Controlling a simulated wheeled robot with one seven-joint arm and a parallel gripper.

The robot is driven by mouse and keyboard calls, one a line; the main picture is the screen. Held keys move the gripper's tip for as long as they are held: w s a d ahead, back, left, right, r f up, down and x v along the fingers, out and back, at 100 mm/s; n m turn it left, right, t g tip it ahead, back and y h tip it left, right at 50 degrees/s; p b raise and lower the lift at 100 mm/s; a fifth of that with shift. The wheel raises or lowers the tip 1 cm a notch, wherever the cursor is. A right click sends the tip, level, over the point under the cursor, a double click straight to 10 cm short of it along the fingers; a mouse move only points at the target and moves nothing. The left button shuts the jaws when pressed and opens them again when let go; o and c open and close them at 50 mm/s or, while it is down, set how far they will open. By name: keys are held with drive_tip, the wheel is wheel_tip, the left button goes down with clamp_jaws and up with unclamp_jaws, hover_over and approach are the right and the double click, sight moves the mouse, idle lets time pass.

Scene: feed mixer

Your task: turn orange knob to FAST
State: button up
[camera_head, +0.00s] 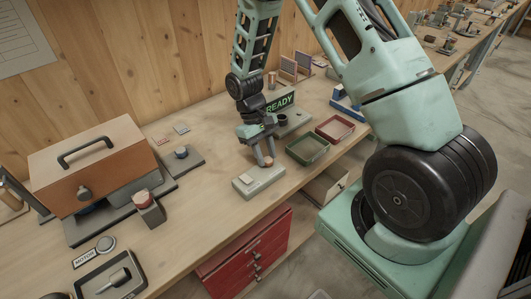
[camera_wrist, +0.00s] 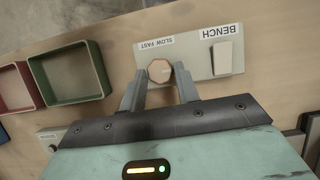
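The orange knob (camera_wrist: 159,71) is a dull orange, many-sided knob on a grey control panel (camera_wrist: 195,65), beside a label reading SLOW FAST. In the head view the panel (camera_head: 270,181) lies near the bench's front edge. My gripper (camera_wrist: 160,70) points at the panel with one finger on each side of the knob. The fingers look apart, with narrow gaps beside the knob; I cannot tell whether either touches it. In the head view my gripper (camera_head: 264,150) is just over the panel and partly hides the knob. No pointer mark on the knob is legible.
A pale rocker switch (camera_wrist: 224,57) labelled BENCH shares the panel. A green tray (camera_head: 307,149) and a red tray (camera_head: 335,128) stand to the right. A READY display (camera_head: 279,104) is behind.

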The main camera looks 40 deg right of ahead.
drive_tip(key=o, duration=0.3)
drive_tip(key=b+v, duration=0.3)
drive_tip(key=v, duration=1.4)
drive_tip(key=shift+r, duration=0.15)
drive_tip(key=shift+w, duration=0.1)
drive_tip(key=s+a+r+n+t, duration=0.1)
drive_tip(key=s+a+n, duration=0.1)
drive_tip(key=s+a, duration=0.55)
drive_tip(key=s+a+r+n+t, duration=0.15)
drive_tip(key=s+a, duration=0.35)
drive_tip(key=a, duration=0.5)
drive_tip(key=s+a+n+t, duration=0.1)
drive_tip(key=s+a+n, duration=0.1)
drive_tip(key=s, duration=0.5)
drive_tip(key=s+a+f+n+t, duration=0.1)
drive_tip(key=s+a, duration=0.1)
drive_tip(key=s, duration=0.5)
drive_tip(key=shift+a+f+n+y, duration=0.2)
drive_tip(key=shift+a+n+y, duration=0.1)
drive_tip(key=shift+n+y, duration=0.1)
drive_tip(key=shift+w, duration=0.1)
